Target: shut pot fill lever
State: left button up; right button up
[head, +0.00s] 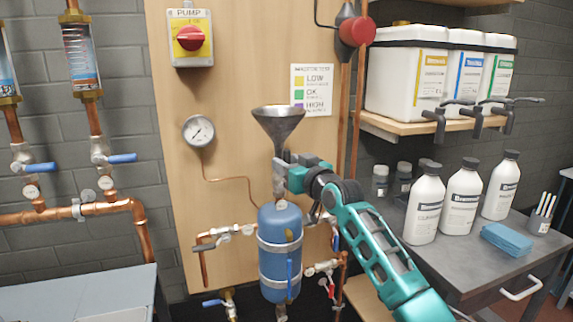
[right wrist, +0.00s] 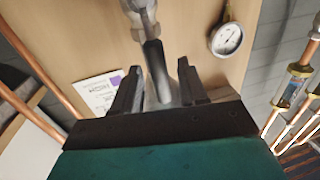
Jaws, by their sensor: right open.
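The blue pot (head: 272,222) stands upright in front of the wooden board in the head view. A metal funnel (head: 278,122) sits above it, joined by a narrow neck with a valve. My right gripper (head: 287,168) is at this neck, coming in from the right and partly covering it. In the right wrist view the right gripper (right wrist: 160,78) is open, and a dark bar (right wrist: 155,68) below a metal fitting (right wrist: 139,15) shows between its fingers. I cannot tell whether that bar is the fill lever or touches a finger. My left gripper is not in view.
A pressure gauge (head: 198,131) and a red pump switch (head: 190,39) are on the board. Copper pipes with blue-handled valves run at left. White canisters (head: 403,78) stand on a shelf at right, above a table with white bottles (head: 462,198).

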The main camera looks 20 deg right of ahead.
jog(key=shift+w+a, duration=0.15)
jog(key=shift+w, duration=0.45)
grip_shut()
dwell(0.3)
